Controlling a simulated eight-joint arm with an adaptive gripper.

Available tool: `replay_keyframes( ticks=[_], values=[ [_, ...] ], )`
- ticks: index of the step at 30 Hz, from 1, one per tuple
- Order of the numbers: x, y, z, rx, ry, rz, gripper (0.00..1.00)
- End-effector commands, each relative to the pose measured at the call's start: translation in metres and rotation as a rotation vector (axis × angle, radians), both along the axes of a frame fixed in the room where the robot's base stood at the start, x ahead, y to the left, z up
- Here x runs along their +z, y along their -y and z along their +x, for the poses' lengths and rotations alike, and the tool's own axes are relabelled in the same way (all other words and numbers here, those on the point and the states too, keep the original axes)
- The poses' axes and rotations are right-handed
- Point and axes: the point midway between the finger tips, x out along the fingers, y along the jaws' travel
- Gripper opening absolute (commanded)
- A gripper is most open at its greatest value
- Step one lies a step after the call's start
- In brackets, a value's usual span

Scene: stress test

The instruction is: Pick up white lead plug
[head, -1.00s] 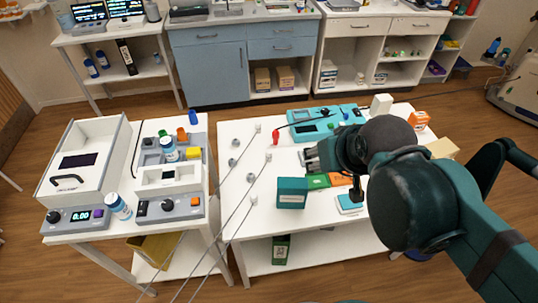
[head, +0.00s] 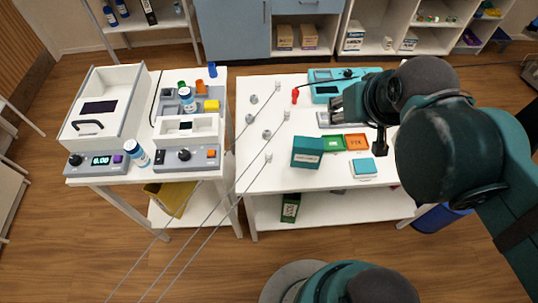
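Several thin grey leads run from the lower left up onto the white table (head: 262,182). Three end in small white plugs: a far one (head: 278,86), a middle one (head: 287,115) and a near one (head: 268,156). Small grey round pieces (head: 267,134) lie beside them. Which plug is meant cannot be told. My gripper (head: 335,109) is to the right of the plugs, apart from them, near the front of the teal device. Its fingers point left. They are small and dark, so their opening is unclear. My arm hides the table's right part.
A teal device (head: 325,90) with a black cable and a red piece (head: 295,96) are at the back. A teal box (head: 307,152), green tray (head: 333,143) and orange tray (head: 356,142) stand in front. A second table with instruments (head: 188,157) is at left, across a gap.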

Motion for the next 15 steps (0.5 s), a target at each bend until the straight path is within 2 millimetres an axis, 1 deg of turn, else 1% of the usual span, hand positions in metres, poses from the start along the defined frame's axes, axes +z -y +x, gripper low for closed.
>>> replay_keyframes(
  ticks=[6, 15],
  values=[
    [0.021, -0.001, 0.001, 0.005, -0.002, -0.003, 0.32],
    [0.023, -0.013, 0.007, 0.132, -0.047, -0.068, 0.32]
  ],
)
